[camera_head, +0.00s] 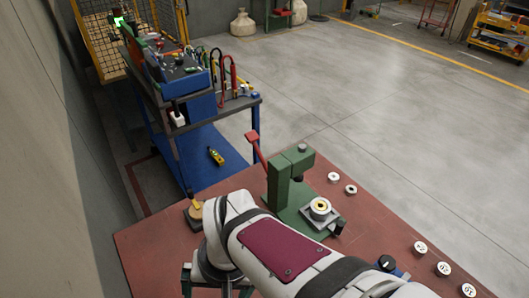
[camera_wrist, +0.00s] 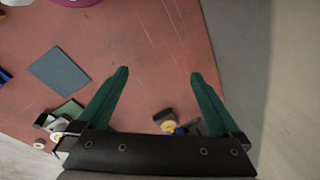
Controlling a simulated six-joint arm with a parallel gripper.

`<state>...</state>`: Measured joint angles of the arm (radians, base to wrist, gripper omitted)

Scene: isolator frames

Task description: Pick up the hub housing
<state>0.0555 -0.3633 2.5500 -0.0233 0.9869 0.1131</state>
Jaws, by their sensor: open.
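A round metallic part with a yellowish centre (camera_head: 320,206) sits on the base plate of a green press (camera_head: 278,180) on the red table; it may be the hub housing, but I cannot tell for sure. My gripper (camera_wrist: 161,76) is open, its two green fingers spread wide with only bare red tabletop between their tips. It is above the table, apart from any object. In the wrist view a dark block with a yellowish round piece (camera_wrist: 168,127) lies low between the fingers, nearer the palm. My gripper is not visible in the head view.
Several small white round parts, one of them here (camera_head: 420,247), stand along the table's right side. A blue tool cart (camera_head: 215,160) stands behind the table.

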